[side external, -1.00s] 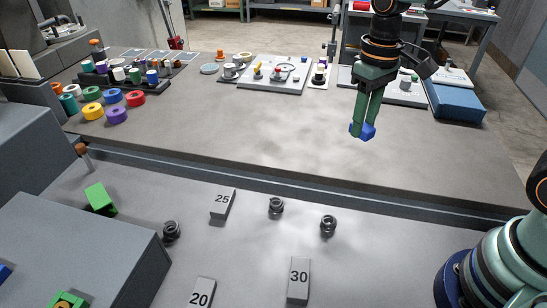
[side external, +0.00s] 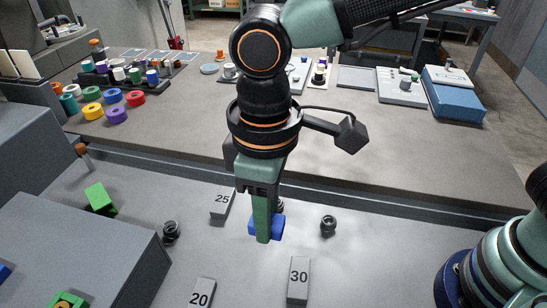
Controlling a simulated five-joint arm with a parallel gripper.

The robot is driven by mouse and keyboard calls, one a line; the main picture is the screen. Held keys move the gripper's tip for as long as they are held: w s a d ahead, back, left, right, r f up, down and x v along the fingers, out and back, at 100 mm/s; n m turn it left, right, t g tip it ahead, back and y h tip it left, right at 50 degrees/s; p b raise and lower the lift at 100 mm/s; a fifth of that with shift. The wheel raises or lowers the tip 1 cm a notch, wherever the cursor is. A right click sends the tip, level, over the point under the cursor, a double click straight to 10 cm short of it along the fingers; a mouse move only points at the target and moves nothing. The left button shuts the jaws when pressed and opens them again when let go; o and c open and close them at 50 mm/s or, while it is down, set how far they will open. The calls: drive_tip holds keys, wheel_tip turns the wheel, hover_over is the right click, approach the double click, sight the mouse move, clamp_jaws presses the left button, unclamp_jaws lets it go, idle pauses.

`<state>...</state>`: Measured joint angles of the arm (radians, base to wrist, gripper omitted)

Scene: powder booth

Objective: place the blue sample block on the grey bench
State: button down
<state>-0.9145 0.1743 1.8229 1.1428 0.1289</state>
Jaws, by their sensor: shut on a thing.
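The blue sample block (side external: 278,228) is between the fingers of my gripper (side external: 264,230), in the middle of the side external view. My gripper points down and is shut on the block. The green finger covers much of the block. The block appears over the light grey surface in front (side external: 365,262), between the marked blocks and the dark knobs; I cannot tell whether it touches that surface. A wide grey bench top (side external: 420,150) lies behind, beyond a dark ledge.
Grey blocks marked 25 (side external: 222,203), 20 (side external: 201,293) and 30 (side external: 299,280) stand around my gripper. Dark knobs stand at its right (side external: 328,224) and left (side external: 171,231). A green block (side external: 100,199) and a large grey box (side external: 75,250) are at left.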

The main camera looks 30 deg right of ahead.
sight(270, 288)
wheel_tip(270, 288, down, 19)
drive_tip(key=shift+r, duration=0.1)
idle(0.3)
drive_tip(key=shift+f, duration=0.2)
drive_tip(key=c, duration=0.5)
unclamp_jaws()
drive_tip(key=shift+c, duration=0.2)
